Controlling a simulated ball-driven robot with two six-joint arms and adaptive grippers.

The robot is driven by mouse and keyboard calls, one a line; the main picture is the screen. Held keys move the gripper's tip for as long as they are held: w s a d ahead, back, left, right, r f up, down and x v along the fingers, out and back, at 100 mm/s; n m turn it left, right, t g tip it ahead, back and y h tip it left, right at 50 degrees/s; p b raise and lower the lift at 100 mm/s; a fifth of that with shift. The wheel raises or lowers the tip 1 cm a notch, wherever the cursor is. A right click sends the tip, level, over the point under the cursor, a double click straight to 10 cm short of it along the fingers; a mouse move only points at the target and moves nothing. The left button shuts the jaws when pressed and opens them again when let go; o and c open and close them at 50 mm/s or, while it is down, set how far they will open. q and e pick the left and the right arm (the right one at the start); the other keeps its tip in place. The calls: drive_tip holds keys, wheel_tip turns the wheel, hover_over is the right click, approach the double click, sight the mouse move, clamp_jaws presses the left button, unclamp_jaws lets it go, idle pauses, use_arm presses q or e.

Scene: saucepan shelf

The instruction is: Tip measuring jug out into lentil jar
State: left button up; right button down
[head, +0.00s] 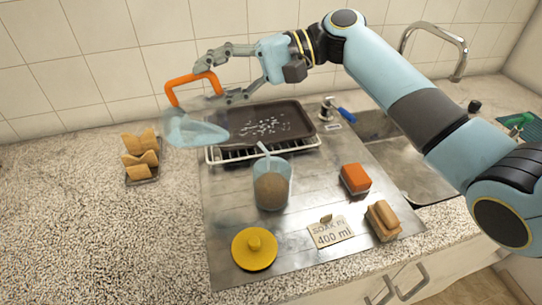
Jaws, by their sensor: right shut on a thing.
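The measuring jug (200,128) is clear with an orange handle and holds pale blue liquid. It hangs in the air, tilted, up and left of the jar in the picture. My right gripper (214,78) is shut on the jug's orange handle. The lentil jar (272,188) stands upright on the metal sheet, clear, with brown lentils inside and no lid on it. A thin pale blue piece sticks up at its rim; I cannot tell what it is. My left gripper is not in view.
A dark baking tray (290,122) lies on a white rack behind the jar. A yellow lid (254,250), a "400 ml" card (330,232), an orange-topped sponge (355,178) and a tan bundle (383,220) lie around it. Food pieces (140,158) sit left. The sink (400,170) is right.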

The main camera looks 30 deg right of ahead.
drive_tip(key=shift+s, duration=0.1)
drive_tip(key=shift+s+d, duration=0.15)
drive_tip(key=shift+d, duration=0.1)
drive_tip(key=shift+r+b, duration=0.1)
drive_tip(key=shift+b, duration=0.25)
drive_tip(key=shift+s+d+r+t, duration=0.1)
drive_tip(key=shift+s+d+t, duration=0.15)
drive_tip(key=shift+d+t, duration=0.05)
drive_tip(key=shift+y, duration=0.3)
drive_tip(key=shift+b, duration=0.3)
